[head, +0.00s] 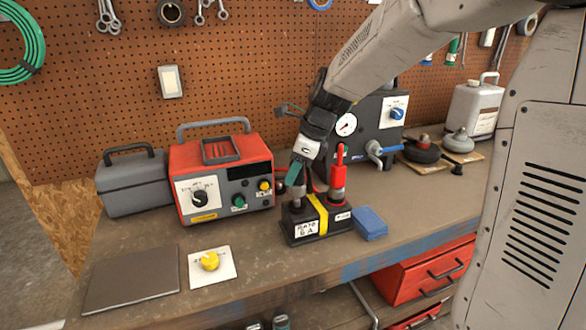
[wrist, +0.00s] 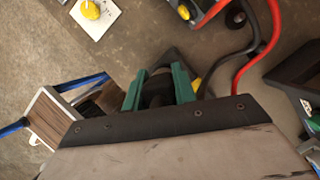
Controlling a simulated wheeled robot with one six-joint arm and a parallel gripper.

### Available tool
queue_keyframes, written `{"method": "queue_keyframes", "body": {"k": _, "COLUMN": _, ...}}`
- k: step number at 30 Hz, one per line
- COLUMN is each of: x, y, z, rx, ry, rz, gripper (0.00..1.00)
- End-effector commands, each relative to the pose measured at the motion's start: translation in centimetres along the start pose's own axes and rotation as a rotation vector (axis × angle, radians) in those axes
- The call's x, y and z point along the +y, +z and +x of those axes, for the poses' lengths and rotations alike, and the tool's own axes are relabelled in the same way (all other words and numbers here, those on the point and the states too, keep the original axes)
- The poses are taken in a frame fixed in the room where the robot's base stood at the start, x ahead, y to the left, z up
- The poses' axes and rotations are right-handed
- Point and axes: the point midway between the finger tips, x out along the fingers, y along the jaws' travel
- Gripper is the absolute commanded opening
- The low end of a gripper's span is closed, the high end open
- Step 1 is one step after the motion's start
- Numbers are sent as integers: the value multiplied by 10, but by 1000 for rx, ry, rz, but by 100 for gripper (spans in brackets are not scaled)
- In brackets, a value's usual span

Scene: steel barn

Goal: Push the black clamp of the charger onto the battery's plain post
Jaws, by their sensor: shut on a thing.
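The battery (head: 302,239) is a black block with a yellow strap and a white label, standing on the bench. A red clamp (head: 338,174) stands upright on its right post. My gripper (head: 296,178), with green fingers, is above the battery's left end. In the wrist view my gripper (wrist: 158,90) is shut on the dark clamp (wrist: 157,94), which sits between the fingers. The plain post is hidden under the clamp and fingers, so I cannot tell whether the clamp touches it. The red charger (head: 257,149) stands behind and to the left of the battery.
A blue block (head: 370,223) lies close to the battery's right. A grey toolbox (head: 135,185) stands left of the charger. A yellow knob (head: 210,261) on a white plate and a dark flat plate (head: 132,279) lie at front left. Red and black cables (wrist: 267,45) curve behind the gripper.

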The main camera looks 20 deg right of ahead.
Motion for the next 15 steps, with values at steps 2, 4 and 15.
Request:
{"method": "queue_keyframes", "body": {"k": 2, "x": 0, "y": -1, "z": 2, "rx": 0, "ry": 1, "rz": 0, "gripper": 0}}
{"method": "queue_keyframes", "body": {"k": 4, "x": 0, "y": -2, "z": 4, "rx": 0, "ry": 0, "rz": 0, "gripper": 0}}
{"method": "queue_keyframes", "body": {"k": 15, "x": 0, "y": -6, "z": 14, "rx": 0, "ry": 0, "rz": 0, "gripper": 0}}
